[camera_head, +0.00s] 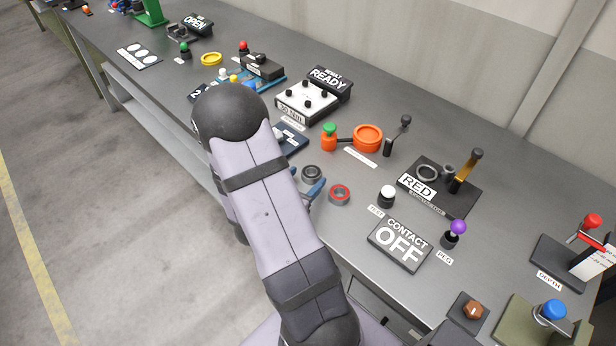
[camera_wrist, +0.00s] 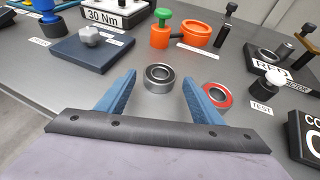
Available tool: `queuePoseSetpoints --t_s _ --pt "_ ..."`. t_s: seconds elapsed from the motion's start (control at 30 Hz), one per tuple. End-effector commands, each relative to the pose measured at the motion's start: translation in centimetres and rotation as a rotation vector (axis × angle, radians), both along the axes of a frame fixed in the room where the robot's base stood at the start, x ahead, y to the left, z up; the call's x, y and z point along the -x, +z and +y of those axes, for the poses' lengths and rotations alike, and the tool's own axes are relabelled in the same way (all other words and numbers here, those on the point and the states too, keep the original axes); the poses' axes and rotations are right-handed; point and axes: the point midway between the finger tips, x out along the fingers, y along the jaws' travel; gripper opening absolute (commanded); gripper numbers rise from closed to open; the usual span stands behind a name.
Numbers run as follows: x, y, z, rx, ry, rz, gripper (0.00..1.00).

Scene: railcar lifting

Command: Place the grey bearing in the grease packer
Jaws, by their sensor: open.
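The grey bearing (camera_head: 312,174) lies flat on the bench, a dark ring with a metallic rim. In the wrist view the grey bearing (camera_wrist: 151,85) appears between the two blue fingertips of my gripper (camera_wrist: 159,79), with a gap on each side. My gripper is open and holds nothing. In the head view my arm hides most of it. An orange round cup (camera_head: 368,133), joined to a green-topped orange post (camera_head: 329,137), stands beyond the bearing; it looks like the grease packer, but its label is too small to read. The cup (camera_wrist: 196,35) looks empty.
A red-ringed bearing (camera_head: 339,194) lies close right of the grey one. A dark plate with a grey knob (camera_wrist: 91,42) is at left. A white-topped TEST button (camera_head: 387,196) and the RED fixture (camera_head: 440,188) stand at right. Bare bench lies between bearing and cup.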

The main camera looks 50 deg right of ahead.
Motion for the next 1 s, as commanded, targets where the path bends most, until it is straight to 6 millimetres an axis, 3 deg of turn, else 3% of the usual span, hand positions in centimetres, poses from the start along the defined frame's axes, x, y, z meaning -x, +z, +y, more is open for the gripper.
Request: queuePoseSetpoints --t_s 0.4,0.8,1.0 --pt "1.0 1.6 3.7 -0.001 0.001 -0.002 0.60" --pt "1.5 1.9 4.0 -0.005 -0.018 -0.008 0.60" --pt "4.2 2.5 3.9 -0.055 -0.179 -0.068 0.60"
